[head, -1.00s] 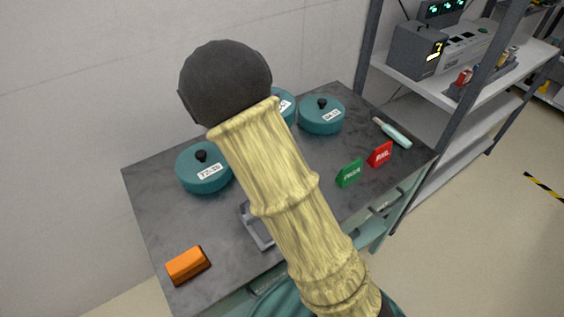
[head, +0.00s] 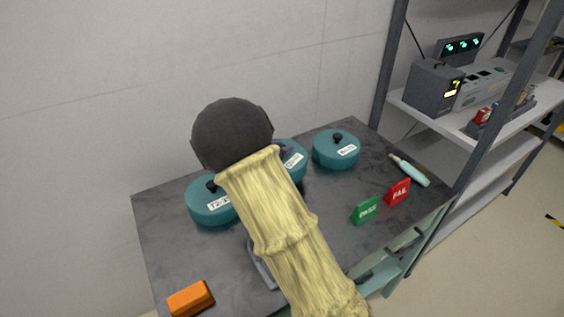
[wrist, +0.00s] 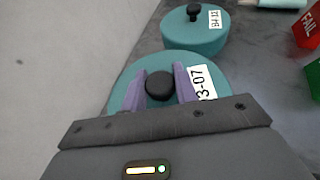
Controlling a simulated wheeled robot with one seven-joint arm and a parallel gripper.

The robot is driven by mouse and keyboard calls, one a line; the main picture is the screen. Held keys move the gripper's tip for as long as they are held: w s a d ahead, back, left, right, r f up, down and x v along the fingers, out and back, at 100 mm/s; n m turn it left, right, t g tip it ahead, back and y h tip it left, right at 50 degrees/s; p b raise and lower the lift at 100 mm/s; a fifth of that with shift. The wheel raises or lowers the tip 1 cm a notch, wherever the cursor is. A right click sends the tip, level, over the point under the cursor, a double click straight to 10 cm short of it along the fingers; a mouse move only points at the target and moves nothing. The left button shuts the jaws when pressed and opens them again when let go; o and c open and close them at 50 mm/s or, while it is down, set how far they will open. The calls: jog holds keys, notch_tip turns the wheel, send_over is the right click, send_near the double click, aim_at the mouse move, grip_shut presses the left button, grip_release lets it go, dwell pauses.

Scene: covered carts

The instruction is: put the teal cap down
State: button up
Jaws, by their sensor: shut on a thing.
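The teal cap in the middle (head: 293,161) has a black knob and a white label, and my arm partly hides it in the head view. In the wrist view, my gripper (wrist: 159,85) has its purple fingers on either side of this cap's (wrist: 128,72) black knob, shut on it. The label there ends in "3-07". The cap looks level, low at the dark tabletop (head: 180,258). I cannot tell whether its underside touches. In the head view my gripper's fingers are hidden behind my arm.
Similar teal caps stand left (head: 207,207) and right (head: 334,154) of it. A green sign (head: 365,210), a red FAIL sign (head: 398,192) and a teal-handled tool (head: 411,171) are at right. An orange block (head: 190,299) lies front left. A shelf rack (head: 460,125) stands beyond.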

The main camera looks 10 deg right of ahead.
jog(key=shift+d, duration=0.1)
jog(key=shift+f, duration=1.9)
jog(key=shift+f, duration=0.1)
jog(key=shift+f+b, duration=0.15)
jog(key=shift+b, duration=0.25)
jog(key=o, duration=1)
jog(key=shift+o, duration=0.2)
